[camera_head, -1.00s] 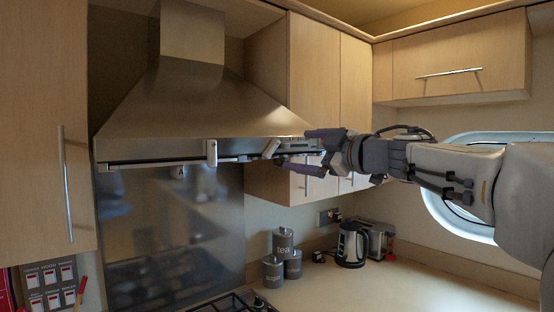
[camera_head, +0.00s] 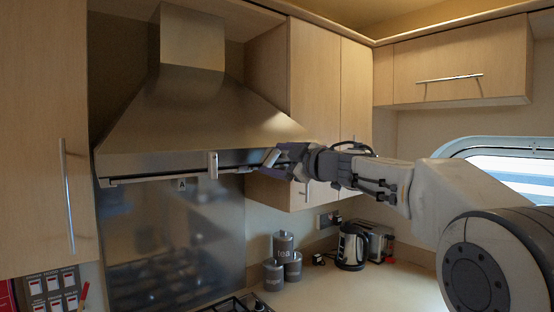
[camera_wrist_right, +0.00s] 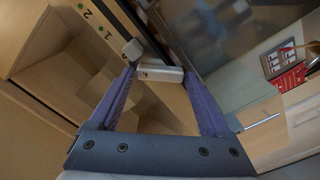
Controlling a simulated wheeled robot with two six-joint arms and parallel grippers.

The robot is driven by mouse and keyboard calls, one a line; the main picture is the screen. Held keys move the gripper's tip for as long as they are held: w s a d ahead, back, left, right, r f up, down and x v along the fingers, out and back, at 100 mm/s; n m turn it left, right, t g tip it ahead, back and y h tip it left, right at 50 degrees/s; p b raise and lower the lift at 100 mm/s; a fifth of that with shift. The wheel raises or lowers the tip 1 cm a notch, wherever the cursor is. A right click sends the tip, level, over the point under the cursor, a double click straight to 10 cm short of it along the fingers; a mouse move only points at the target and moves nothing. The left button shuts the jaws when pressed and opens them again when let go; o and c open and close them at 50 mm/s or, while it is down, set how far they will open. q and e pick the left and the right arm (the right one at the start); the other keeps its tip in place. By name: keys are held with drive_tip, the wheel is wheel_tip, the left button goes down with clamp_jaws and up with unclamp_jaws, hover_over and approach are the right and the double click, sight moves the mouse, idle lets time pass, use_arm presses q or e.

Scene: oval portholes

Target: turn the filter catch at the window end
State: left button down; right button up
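The filter catch at the window end (camera_head: 270,157) is a small pale block, tilted, on the right part of the range hood's (camera_head: 200,120) lower front edge. My right gripper (camera_head: 284,161) is right at it, coming from the right. In the right wrist view the right gripper (camera_wrist_right: 160,72) has its two purple-grey fingers well apart. A pale bar (camera_wrist_right: 162,74) of the catch lies between the fingertips, and a rounded pale block shows by the left fingertip. I cannot tell whether the fingers touch it. A second catch (camera_head: 213,165) stands upright further left. My left gripper is not in view.
Wall cupboards (camera_head: 315,90) flank the hood. Below on the worktop (camera_head: 330,290) stand canisters (camera_head: 284,257), a kettle (camera_head: 352,246) and a toaster (camera_head: 378,240). A switch panel (camera_head: 50,290) is at lower left. The oval window (camera_head: 510,165) is at right.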

drive_tip(key=c, duration=0.8)
drive_tip(key=m+p, duration=0.1)
drive_tip(key=p, duration=0.1)
drive_tip(key=r+m+p, duration=0.1)
drive_tip(key=p, duration=0.2)
drive_tip(key=shift+s+a+m, duration=0.1)
drive_tip(key=shift+m, duration=0.3)
drive_tip(key=shift+f+m+p, duration=0.1)
drive_tip(key=shift+m+p, duration=0.6)
drive_tip(key=shift+f, duration=0.1)
drive_tip(key=o, duration=1.3)
drive_tip(key=shift+s, duration=0.1)
drive_tip(key=b+v, duration=0.3)
drive_tip(key=v, duration=0.7)
drive_tip(key=shift+b, duration=0.3)
